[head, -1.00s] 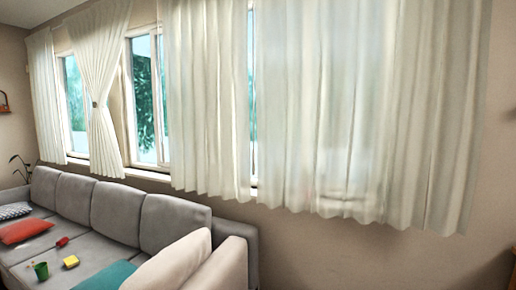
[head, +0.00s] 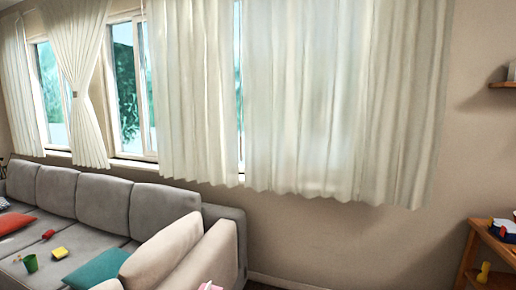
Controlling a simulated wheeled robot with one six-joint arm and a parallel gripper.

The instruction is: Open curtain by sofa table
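A wide white curtain (head: 345,110) hangs across the right part of the windows, near the right end of the sofa. A second white panel (head: 188,95) hangs to its left, with a narrow gap showing glass between the two. Further left, a white curtain (head: 78,80) is tied in at its middle, and another panel (head: 18,90) hangs at the far left. A wooden table (head: 490,250) is partly in view at the lower right, holding small items. My gripper is not in view.
A wall shelf (head: 503,85) is at the right edge. Bare wall and some floor show between sofa and table.

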